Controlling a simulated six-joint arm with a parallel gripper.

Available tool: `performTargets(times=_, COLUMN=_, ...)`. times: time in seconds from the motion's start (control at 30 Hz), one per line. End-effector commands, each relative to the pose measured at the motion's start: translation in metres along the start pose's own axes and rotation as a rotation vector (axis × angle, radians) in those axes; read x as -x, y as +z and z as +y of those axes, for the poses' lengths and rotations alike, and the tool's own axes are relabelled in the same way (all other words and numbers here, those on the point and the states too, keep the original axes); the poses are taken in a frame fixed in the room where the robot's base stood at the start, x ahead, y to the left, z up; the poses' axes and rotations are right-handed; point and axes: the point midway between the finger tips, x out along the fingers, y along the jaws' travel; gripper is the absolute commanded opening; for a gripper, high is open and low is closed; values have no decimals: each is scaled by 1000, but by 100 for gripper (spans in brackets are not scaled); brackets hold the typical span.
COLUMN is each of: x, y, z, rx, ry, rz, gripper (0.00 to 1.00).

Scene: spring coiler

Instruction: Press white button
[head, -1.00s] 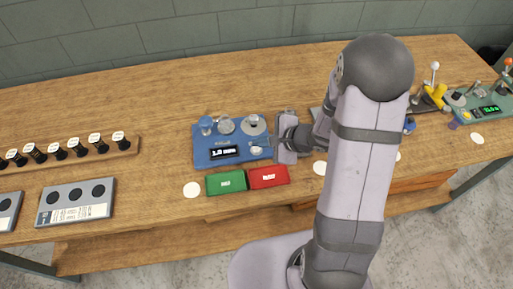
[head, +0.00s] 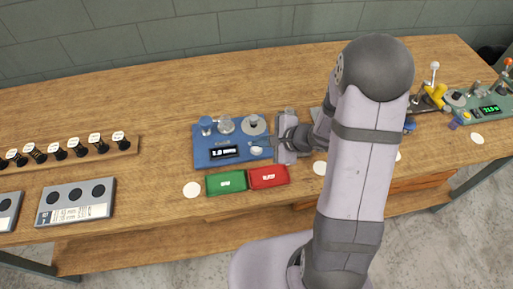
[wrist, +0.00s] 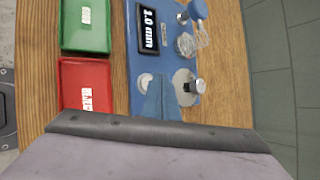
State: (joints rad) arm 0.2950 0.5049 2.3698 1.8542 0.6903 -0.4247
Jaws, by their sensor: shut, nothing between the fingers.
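The blue coiler machine (head: 205,157) lies on the wooden bench with a display reading 1.0 mm. Its white button (head: 257,151) is near its right front corner, and shows in the wrist view (wrist: 145,80) partly behind my fingers. My gripper (head: 264,145) reaches in from the right, with its fingers close to the button. In the wrist view the fingers of my gripper (wrist: 158,82) are together and empty, beside and partly over the button. I cannot tell whether they touch it.
A green tray (head: 226,182) and a red tray (head: 269,177) lie in front of the machine. A rack with several springs (head: 78,150) and a grey block with black holes (head: 76,202) lie to the left. Another machine (head: 480,105) stands at far right. The back left bench is clear.

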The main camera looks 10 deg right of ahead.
Motion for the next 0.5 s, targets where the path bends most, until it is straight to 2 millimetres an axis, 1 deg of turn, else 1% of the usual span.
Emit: performTargets(times=0.5, x=-6, y=-4, z=4, rx=0, ry=-1, rz=0, gripper=0)
